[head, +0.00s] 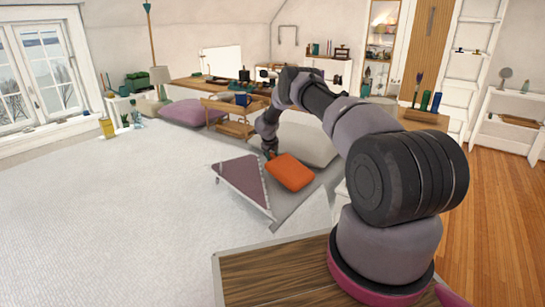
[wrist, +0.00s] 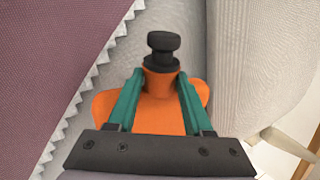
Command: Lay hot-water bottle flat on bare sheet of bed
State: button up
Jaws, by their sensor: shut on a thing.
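The orange hot-water bottle (head: 290,173) is over the low bed in the head view, between a purple blanket (head: 245,183) and a pale pillow (head: 307,143). My gripper (head: 270,153) is at its far left end. In the wrist view my gripper (wrist: 160,85) has its teal fingers shut on both sides of the bottle's neck. The black stopper (wrist: 163,42) sticks out beyond the fingers, and the orange body (wrist: 160,118) is partly hidden by the gripper. Grey bare sheet (head: 288,206) shows beside the blanket. I cannot tell whether the bottle touches the sheet.
The blanket's zigzag trim (wrist: 85,85) runs left of the bottle in the wrist view. A wooden tabletop (head: 275,278) is in the front. A wooden rack (head: 235,118) and a purple cushion (head: 190,112) lie behind the bed. Pale carpet (head: 110,210) is clear at left.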

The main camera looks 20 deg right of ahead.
jog(key=shift+w+a+f+g+h, duration=0.15)
jog(key=shift+w+f+g, duration=0.1)
jog(key=shift+f, duration=0.35)
jog(key=shift+w+a+f+g+h, duration=0.15)
jog(key=shift+w+f+g, duration=0.1)
jog(key=shift+f, duration=0.55)
jog(key=shift+d, duration=0.1)
jog(key=o, duration=1.3)
jog(key=shift+o, duration=0.2)
jog(key=shift+f, duration=0.1)
jog(key=v, duration=1.1)
jog(key=shift+w, duration=0.2)
